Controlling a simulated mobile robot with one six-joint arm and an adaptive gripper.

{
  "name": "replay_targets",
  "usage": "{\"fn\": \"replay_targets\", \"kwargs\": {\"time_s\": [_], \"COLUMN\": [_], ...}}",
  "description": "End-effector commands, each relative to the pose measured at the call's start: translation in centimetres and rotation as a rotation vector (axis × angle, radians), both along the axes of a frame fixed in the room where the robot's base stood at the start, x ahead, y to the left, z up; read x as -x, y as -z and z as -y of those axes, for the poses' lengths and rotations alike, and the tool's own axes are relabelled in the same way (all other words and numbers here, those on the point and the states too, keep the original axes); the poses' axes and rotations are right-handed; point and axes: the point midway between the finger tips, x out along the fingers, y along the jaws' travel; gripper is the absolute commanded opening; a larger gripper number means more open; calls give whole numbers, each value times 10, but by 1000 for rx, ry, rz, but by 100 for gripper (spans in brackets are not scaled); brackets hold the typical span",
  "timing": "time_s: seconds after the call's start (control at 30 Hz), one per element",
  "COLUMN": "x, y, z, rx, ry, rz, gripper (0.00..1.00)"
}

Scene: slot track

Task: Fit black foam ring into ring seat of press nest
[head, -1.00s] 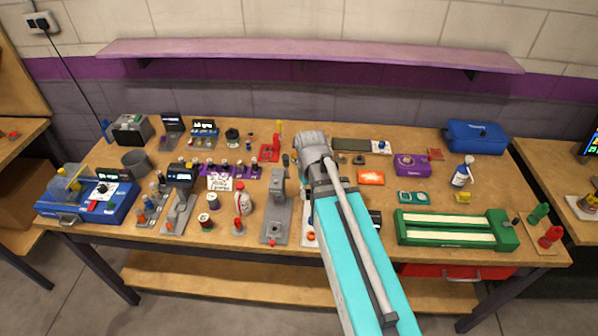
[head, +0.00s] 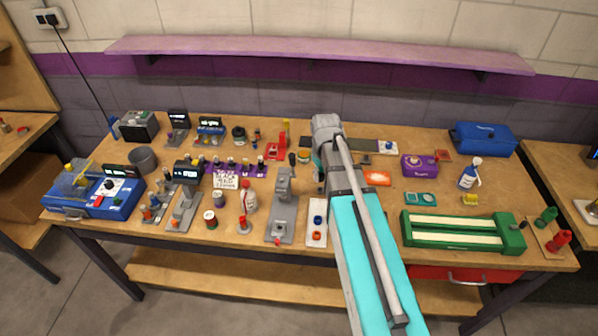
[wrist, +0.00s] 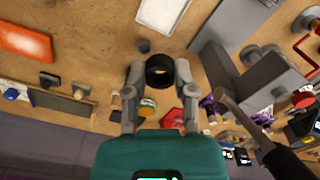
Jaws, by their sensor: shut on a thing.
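The black foam ring (wrist: 160,72) is between the two fingertips of my gripper (wrist: 158,74) in the wrist view. My gripper is shut on the ring and holds it over the bench. A grey lever press (head: 284,190) stands on a flat base to the left of my arm in the head view. Its grey body also shows to the right of the ring in the wrist view (wrist: 240,72), apart from it. I cannot make out the ring seat. In the head view my arm hides the ring.
A white plate (head: 316,235) with blue and red parts lies right of the press. A small dark cup (wrist: 143,46) stands near the ring in the wrist view. An orange plate (head: 376,178) lies right of my arm. A red-and-white bottle (head: 248,200) stands left of the press.

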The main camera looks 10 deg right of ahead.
Motion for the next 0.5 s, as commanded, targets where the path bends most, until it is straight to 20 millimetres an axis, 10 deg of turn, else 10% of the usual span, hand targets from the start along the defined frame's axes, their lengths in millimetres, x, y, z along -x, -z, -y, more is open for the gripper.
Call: {"fn": "replay_targets", "kwargs": {"time_s": [0.5], "x": [-11], "y": [4], "z": [2], "rx": [-1], "ry": [-4], "rz": [0], "gripper": [19]}}
